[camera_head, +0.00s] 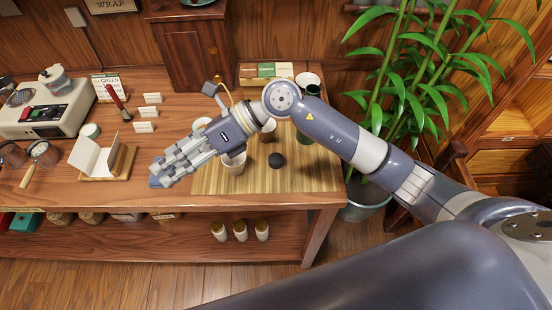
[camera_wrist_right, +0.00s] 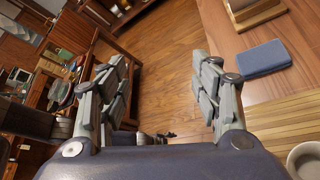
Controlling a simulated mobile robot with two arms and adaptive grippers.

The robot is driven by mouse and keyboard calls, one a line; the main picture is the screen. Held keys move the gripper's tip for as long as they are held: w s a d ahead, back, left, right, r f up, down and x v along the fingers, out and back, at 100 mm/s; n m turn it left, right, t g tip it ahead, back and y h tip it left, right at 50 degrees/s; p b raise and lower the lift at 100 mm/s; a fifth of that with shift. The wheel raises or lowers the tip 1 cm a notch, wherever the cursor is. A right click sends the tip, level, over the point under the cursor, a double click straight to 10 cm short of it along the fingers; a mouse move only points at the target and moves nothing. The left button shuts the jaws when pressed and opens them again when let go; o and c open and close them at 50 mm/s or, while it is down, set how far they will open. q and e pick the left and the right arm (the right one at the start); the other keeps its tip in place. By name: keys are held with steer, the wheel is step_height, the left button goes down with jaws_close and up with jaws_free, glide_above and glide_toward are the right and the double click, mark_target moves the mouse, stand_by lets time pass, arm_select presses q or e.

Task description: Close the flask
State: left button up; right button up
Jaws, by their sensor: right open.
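My right gripper (camera_head: 168,172) hangs over the front edge of the table, left of the slatted mat (camera_head: 210,181). In the right wrist view its fingers (camera_wrist_right: 158,75) are spread, with only floor between them. On the mat stand a white cup (camera_head: 233,164), a dark round lid-like piece (camera_head: 277,160), a brown vessel (camera_head: 267,134) and a dark green vessel (camera_head: 303,136). I cannot tell for sure which is the flask; my right arm partly covers this group. My left gripper is not in view.
A blue flat block (camera_wrist_right: 264,58) lies near the table's front edge, close to my right gripper. An open booklet (camera_head: 95,157) and a machine (camera_head: 45,108) stand left. White bottles (camera_head: 240,231) stand on the lower shelf. A potted plant (camera_head: 362,205) is at right.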

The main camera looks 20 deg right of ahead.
steer(key=w+d+f+n+h, duration=0.2)
steer(key=w+d+f+h, duration=0.2)
steer(key=d+f+h, duration=0.4)
steer(key=m+h, duration=0.1)
steer(key=h, duration=0.4)
glide_above(279, 159)
steer(key=shift+w+d+r, duration=0.1)
steer(key=shift+r, duration=0.15)
steer(key=shift+f+p, duration=0.7)
steer(key=shift+f, duration=2.15)
